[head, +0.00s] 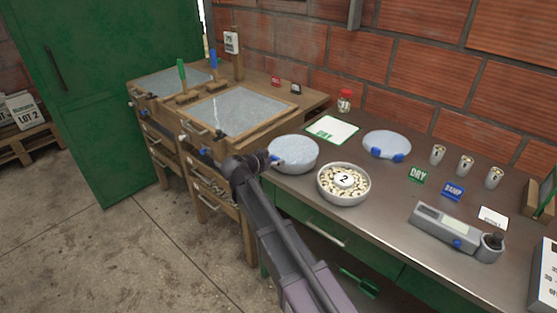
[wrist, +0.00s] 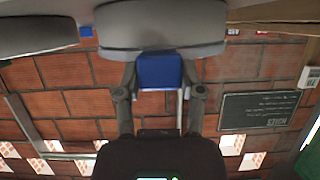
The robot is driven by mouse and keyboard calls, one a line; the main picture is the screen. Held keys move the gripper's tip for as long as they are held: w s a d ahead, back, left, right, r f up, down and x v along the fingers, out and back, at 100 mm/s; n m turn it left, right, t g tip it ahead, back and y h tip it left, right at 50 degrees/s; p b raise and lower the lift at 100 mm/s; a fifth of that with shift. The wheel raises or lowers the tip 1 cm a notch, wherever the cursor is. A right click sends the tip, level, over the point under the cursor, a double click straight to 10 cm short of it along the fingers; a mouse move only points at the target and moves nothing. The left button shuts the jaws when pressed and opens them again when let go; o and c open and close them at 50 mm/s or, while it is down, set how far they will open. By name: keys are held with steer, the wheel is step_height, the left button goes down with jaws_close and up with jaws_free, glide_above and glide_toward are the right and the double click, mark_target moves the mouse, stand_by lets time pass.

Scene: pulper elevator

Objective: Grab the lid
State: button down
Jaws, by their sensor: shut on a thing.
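A round grey piece with a pale speckled top (head: 293,150) sits at the left end of the steel bench and looks like a lid on a bowl; I cannot tell for sure where lid and bowl meet. A blue handle (head: 276,160) sticks out of its left side. My gripper (head: 268,160) is shut on this blue handle. In the wrist view the blue handle (wrist: 160,70) is between the two fingers, against the grey round rim (wrist: 160,30). A second pale disc with blue grips (head: 387,144) lies further back on the bench.
A bowl of pale beans (head: 344,185) marked 2 stands close to the right of the held piece. A white card (head: 331,129) lies behind. Wooden drawers with trays (head: 235,115) adjoin on the left. DRY (head: 417,175) and DAMP (head: 453,190) signs, cups and a meter (head: 455,230) stand right.

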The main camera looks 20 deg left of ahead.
steer(key=shift+r+p, duration=1.5)
steer(key=shift+r, duration=0.2)
steer(key=s+a, duration=0.2)
steer(key=s, duration=0.5)
steer(key=s+a+r+p, duration=0.1)
steer(key=s+a, duration=0.2)
steer(key=s, duration=0.5)
steer(key=shift+a+r, duration=0.1)
steer(key=shift+r, duration=0.1)
